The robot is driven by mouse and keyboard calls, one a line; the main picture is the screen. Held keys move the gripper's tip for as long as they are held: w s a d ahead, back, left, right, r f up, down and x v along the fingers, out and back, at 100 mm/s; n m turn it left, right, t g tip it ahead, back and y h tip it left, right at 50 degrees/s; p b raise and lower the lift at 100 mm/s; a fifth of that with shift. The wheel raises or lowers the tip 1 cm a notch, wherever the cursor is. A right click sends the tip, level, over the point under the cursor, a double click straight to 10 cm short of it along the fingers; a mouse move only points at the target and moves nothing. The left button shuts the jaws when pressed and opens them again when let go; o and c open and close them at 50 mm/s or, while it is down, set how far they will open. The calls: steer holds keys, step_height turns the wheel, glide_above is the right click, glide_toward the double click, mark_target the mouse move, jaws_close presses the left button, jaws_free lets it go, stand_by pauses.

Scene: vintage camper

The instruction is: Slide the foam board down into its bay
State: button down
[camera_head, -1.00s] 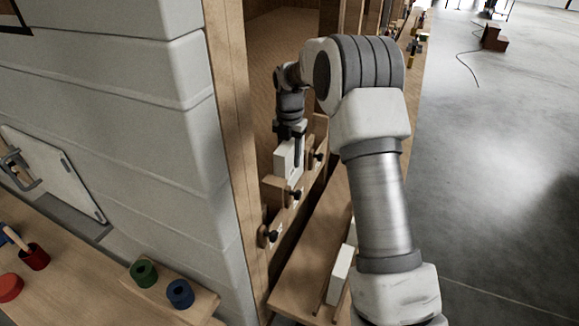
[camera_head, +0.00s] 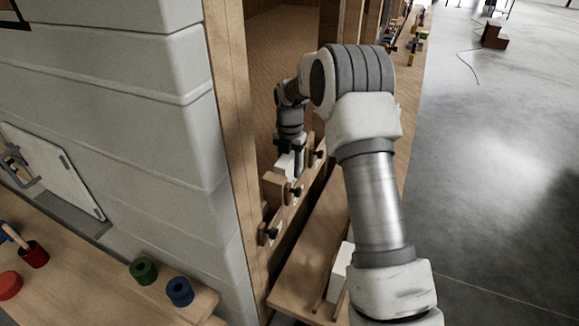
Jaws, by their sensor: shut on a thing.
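The white foam board (camera_head: 284,164) stands upright between the wooden dividers of the bay rack (camera_head: 275,188). Only its upper part shows; the rack's front hides the lower part. My gripper (camera_head: 291,150) points down from above and is shut on the board's top edge. The fingertips are small and partly hidden, and I cannot tell whether the board touches the bottom of the bay.
Dark knobs (camera_head: 268,234) stick out along the rack's front. A wooden shelf (camera_head: 300,285) below holds another white board (camera_head: 340,272). A grey panelled wall (camera_head: 150,130) and wooden post (camera_head: 232,130) stand close on the left. Open floor (camera_head: 490,190) lies right.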

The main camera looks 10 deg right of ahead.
steer(key=shift+c, duration=2.2)
jaws_free()
steer(key=shift+r, duration=0.1)
step_height(320, 180, up, 13)
steer(key=shift+f, duration=0.1)
steer(key=s+r+m+t, duration=0.3)
steer(key=s+r+m, duration=1.15)
steer(key=s, duration=0.35)
steer(key=s+f+m+t, duration=0.1)
steer(key=s+f+m, duration=0.1)
steer(key=s+m, duration=0.5)
steer(key=s+f+m+t, duration=0.1)
steer(key=s+f+m, duration=0.1)
steer(key=s+m, duration=0.5)
steer(key=s, duration=0.3)
steer(key=shift+s+t, duration=0.3)
steer(key=shift+s, duration=0.05)
